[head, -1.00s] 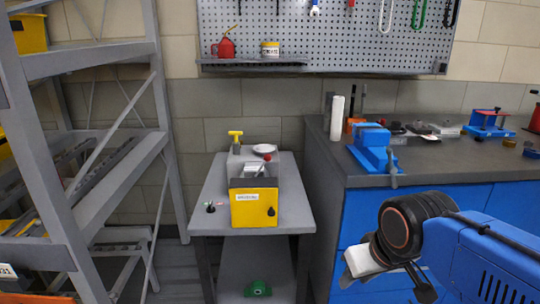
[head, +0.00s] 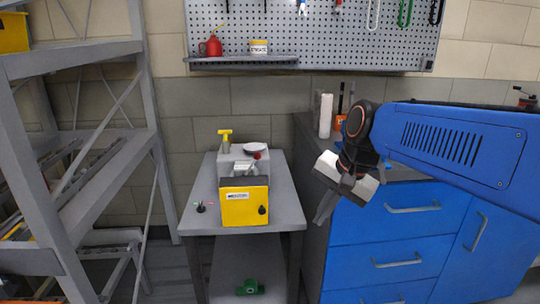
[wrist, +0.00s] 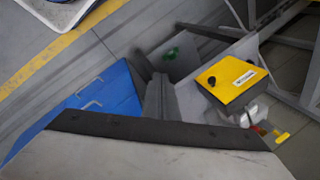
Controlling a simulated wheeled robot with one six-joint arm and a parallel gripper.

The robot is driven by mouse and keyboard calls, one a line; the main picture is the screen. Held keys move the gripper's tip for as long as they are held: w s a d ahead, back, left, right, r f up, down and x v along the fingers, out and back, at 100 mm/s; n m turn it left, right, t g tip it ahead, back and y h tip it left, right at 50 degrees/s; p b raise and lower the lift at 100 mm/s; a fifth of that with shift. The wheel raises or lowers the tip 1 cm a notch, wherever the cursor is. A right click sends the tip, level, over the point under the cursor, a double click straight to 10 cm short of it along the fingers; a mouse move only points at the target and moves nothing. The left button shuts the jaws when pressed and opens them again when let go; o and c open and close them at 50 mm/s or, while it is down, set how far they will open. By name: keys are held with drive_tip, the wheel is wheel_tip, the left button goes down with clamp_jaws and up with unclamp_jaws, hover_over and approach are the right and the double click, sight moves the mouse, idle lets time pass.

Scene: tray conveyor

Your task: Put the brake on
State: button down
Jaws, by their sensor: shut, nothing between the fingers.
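A small grey machine with a yellow front box (head: 243,206) stands on a grey trolley (head: 283,206). The box has a white label and a black knob (head: 262,210). Behind it are a red ball knob (head: 257,156) and a yellow T-shaped handle (head: 225,135). I cannot tell which part is the brake. My gripper (head: 322,218) is shut and empty, pointing down, right of the trolley in front of the blue drawers. It is apart from the machine. In the wrist view the yellow box (wrist: 228,72) is right of the fingers (wrist: 160,90).
A workbench with blue drawers (head: 385,225) fills the right side. A grey shelf rack (head: 110,185) stands on the left. A green object (head: 249,287) lies on the trolley's lower shelf. A small black knob (head: 200,207) is on the trolley top's left. A pegboard (head: 270,30) hangs behind.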

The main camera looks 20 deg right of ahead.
drive_tip(key=w+d+r+m+y, duration=0.1)
drive_tip(key=w+r+m+y, duration=0.1)
drive_tip(key=w+r+m, duration=0.3)
drive_tip(key=w+d+r+m+y, duration=0.2)
drive_tip(key=w+r+m, duration=0.3)
drive_tip(key=w+m, duration=0.6)
drive_tip(key=w+y, duration=0.1)
drive_tip(key=w, duration=0.6)
drive_tip(key=shift+w+d+r+g, duration=0.15)
drive_tip(key=shift+w+d+g, duration=0.1)
drive_tip(key=shift+w+g, duration=0.05)
drive_tip(key=w+a+f, duration=0.4)
drive_tip(key=a+f, duration=0.2)
drive_tip(key=a, duration=0.2)
drive_tip(key=shift+w+a+f, duration=0.15)
drive_tip(key=shift+w+a, duration=0.15)
drive_tip(key=shift+a, duration=0.05)
